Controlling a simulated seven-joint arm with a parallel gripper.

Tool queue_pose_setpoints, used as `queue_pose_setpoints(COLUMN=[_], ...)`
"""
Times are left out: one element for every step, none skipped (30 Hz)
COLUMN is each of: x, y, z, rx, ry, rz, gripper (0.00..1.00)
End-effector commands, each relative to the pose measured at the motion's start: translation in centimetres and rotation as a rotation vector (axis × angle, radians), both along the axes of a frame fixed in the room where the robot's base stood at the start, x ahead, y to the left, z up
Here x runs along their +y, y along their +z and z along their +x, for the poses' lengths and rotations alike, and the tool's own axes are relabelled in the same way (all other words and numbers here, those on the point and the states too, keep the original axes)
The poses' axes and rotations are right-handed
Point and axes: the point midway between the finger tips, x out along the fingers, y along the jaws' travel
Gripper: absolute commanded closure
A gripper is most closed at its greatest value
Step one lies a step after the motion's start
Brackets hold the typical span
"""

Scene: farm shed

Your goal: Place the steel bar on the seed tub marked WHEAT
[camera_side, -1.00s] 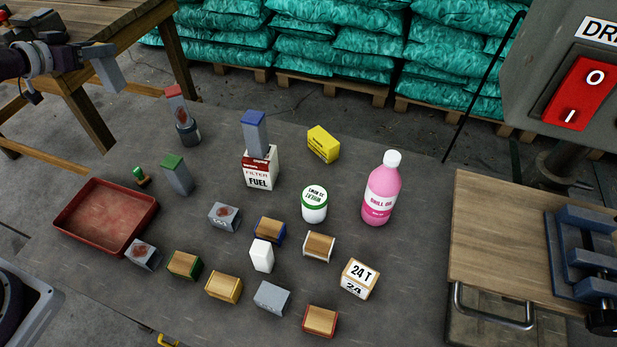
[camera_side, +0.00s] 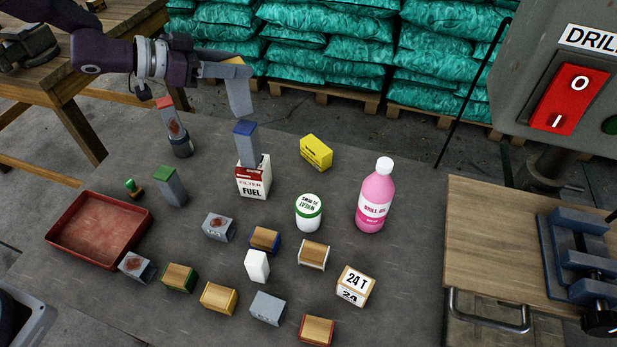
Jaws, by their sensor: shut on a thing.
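My gripper (camera_side: 228,70) is shut on a grey steel bar (camera_side: 240,97) with a yellow-orange top. The bar hangs slightly tilted in the air, in the picture just above the blue-topped bar (camera_side: 246,147). The seed tub (camera_side: 308,217) is a small white round tub with a green band. It stands upright on the dark table, right of the filter box, and nothing is on its lid. Its lettering is upside down and hard to read. The held bar is up and left of the tub in the picture, well apart from it.
The blue-topped bar stands on the FUEL filter box (camera_side: 254,183). A red-topped bar (camera_side: 172,122) stands on a dark tub; a green-topped bar (camera_side: 171,188) stands nearby. A pink oil bottle (camera_side: 375,203) is right of the tub. Several small blocks lie in front. A red tray (camera_side: 98,232) is left.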

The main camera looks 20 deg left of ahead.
Motion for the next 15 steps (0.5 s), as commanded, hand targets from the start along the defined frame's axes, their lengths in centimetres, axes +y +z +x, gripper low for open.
queue_pose_setpoints(x=[-3.4,-5.0,-7.0,-8.4,-9.6,-11.0,-11.9,-12.7,-13.7,-14.3,-14.9,-15.6,-16.1,-16.6,-17.1], y=[0.0,0.0,0.0,0.0,0.0,-0.1,-0.1,-0.1,-0.1,-0.1,-0.1,-0.1,-0.1,-0.1,-0.1], z=[-1.0,-1.6,-2.4,-3.1,-3.6,-4.3,-4.8,-5.3,-5.8,-6.2,-6.6,-7.0,-7.4,-7.7,-8.1], rx=[-0.001,-0.001,0.0,0.001,0.001,0.002,0.001,0.001,0.001,0.002,0.002,0.002,0.002,0.002,0.003], ry=[-0.069,-0.106,-0.151,-0.18,-0.207,-0.24,-0.262,-0.28,-0.303,-0.318,-0.333,-0.349,-0.362,-0.374,-0.388], rz=[0.0,0.001,0.002,0.001,0.001,0.003,0.003,0.003,0.003,0.002,0.003,0.003,0.003,0.004,0.004], gripper=[1.0,1.0,1.0,1.0,1.0,1.0,1.0,1.0,1.0,1.0,1.0,1.0,1.0,1.0,1.0])
